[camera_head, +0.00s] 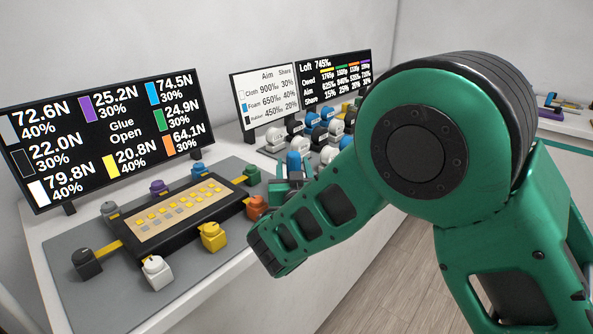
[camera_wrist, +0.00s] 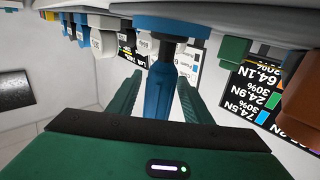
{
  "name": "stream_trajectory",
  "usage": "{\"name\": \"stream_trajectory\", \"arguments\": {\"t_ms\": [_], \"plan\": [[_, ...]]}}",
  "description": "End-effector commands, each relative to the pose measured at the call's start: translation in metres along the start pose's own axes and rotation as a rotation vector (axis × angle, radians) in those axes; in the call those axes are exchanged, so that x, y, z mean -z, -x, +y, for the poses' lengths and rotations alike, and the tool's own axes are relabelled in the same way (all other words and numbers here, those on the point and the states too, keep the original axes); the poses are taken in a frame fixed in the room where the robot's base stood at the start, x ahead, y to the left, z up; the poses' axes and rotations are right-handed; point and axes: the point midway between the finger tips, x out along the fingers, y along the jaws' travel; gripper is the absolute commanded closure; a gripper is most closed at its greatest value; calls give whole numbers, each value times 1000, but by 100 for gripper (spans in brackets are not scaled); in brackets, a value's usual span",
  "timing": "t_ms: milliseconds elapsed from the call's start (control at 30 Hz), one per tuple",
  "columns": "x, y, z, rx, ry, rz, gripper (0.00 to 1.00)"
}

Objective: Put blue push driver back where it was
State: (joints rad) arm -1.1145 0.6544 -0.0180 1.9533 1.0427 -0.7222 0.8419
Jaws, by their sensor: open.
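A blue tool, which looks like the blue push driver (camera_wrist: 178,62), shows in the wrist view between the two green fingers of my gripper (camera_wrist: 158,88). Its narrow blue body points toward my palm and its wider end meets the pale surface. The fingers are apart on either side of it; I cannot tell whether they touch it. In the head view my gripper (camera_head: 279,190) is at the worktop's front edge, right of the black fixture, partly hidden by my arm. A blue piece (camera_head: 293,161) stands just behind it. Another blue piece (camera_head: 197,169) sits at the fixture's back edge.
The black fixture (camera_head: 147,248) with coloured pieces around it lies on a grey mat (camera_head: 190,284). Orange (camera_head: 257,205) and yellow (camera_head: 213,237) pieces stand near my gripper. Several blue, white and black numbered pieces crowd behind it. Screens (camera_head: 104,133) stand at the back.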

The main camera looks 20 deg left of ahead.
Motion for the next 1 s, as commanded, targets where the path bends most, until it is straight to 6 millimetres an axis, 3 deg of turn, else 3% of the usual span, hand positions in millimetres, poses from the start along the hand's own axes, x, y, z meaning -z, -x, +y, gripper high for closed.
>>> {"name": "stream_trajectory", "arguments": {"t_ms": [167, 500, 700, 1000], "plan": [[1, 13, 0, 1, 1, -2, 55], [1, 78, 0, 3, 2, -1, 55], [0, 107, 0, 0, 2, -1, 55], [1, 120, 1, -2, -1, 0, 55]]}}
